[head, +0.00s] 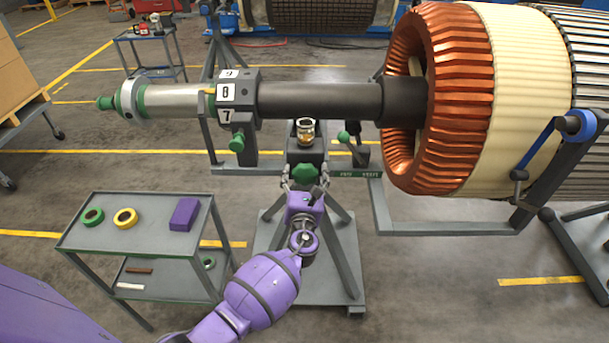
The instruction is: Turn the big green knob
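The big green knob (305,174) is on the front of the dark grey stand block, below the long shaft. My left gripper (305,183) reaches up to it from below, at the end of my purple arm. Its fingers are spread, one at each side of the knob's lower part. I cannot tell whether they touch it. A smaller green knob (237,142) hangs below the numbered collar on the shaft, to the left. My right gripper is not in view.
The grey shaft (310,98) runs above the knob into the copper-coloured stator (453,95). A black lever with a green tip (344,136) stands to the right. A cart (143,200) with tape rolls stands at the left.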

